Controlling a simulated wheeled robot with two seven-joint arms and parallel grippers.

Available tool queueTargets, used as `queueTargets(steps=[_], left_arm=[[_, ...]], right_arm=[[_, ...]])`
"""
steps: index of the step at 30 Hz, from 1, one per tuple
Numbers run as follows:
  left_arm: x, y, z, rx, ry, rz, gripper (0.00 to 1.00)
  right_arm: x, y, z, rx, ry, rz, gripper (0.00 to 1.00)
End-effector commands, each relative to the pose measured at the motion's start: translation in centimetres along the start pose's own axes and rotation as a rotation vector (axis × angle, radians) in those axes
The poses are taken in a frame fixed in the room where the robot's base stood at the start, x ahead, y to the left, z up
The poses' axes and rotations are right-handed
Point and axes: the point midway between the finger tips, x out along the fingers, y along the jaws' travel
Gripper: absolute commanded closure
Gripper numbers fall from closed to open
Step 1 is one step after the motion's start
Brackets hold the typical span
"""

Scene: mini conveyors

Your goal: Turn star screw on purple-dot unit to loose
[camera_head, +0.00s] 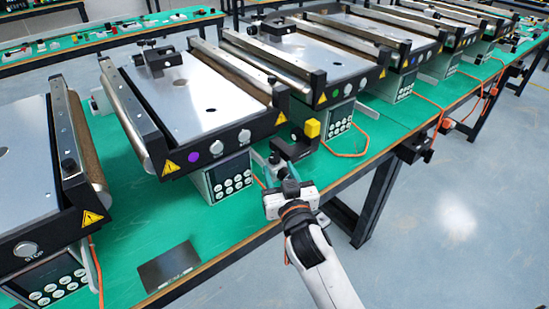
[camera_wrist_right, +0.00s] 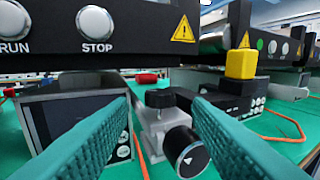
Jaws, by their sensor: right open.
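The purple-dot unit (camera_head: 185,105) is the mini conveyor left of centre in the head view, with a purple dot (camera_head: 193,156) on its front rail. In the right wrist view, a black star-shaped screw (camera_wrist_right: 160,98) sits on top of a grey block below that rail. A larger round black knob (camera_wrist_right: 185,152) with a white arrow faces me just below it. My right gripper (camera_wrist_right: 162,108) is open, its teal fingers to either side of the screw and knob, which lie ahead between them. In the head view, my right gripper (camera_head: 278,178) is at the unit's front right corner. My left gripper is out of view.
A black bracket with a yellow block (camera_head: 312,128) stands close to the right of my gripper. The control box (camera_head: 230,178) is to its left. A dark plate (camera_head: 170,267) lies on the green table. More conveyors line both sides.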

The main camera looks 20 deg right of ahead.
Motion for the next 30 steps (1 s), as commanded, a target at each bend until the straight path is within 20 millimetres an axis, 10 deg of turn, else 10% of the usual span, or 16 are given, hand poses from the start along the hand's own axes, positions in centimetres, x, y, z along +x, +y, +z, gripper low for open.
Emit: queueTargets(steps=[9, 20, 30], left_arm=[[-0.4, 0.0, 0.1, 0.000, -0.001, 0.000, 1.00], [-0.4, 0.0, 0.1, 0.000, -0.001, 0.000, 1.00], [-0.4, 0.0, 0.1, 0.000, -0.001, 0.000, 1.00]], right_arm=[[4.3, 0.1, 0.1, -0.001, -0.001, 0.002, 0.55], [4.8, 0.1, 0.0, 0.000, -0.001, 0.002, 0.55], [4.8, 0.1, 0.0, 0.000, -0.001, 0.003, 0.99]])
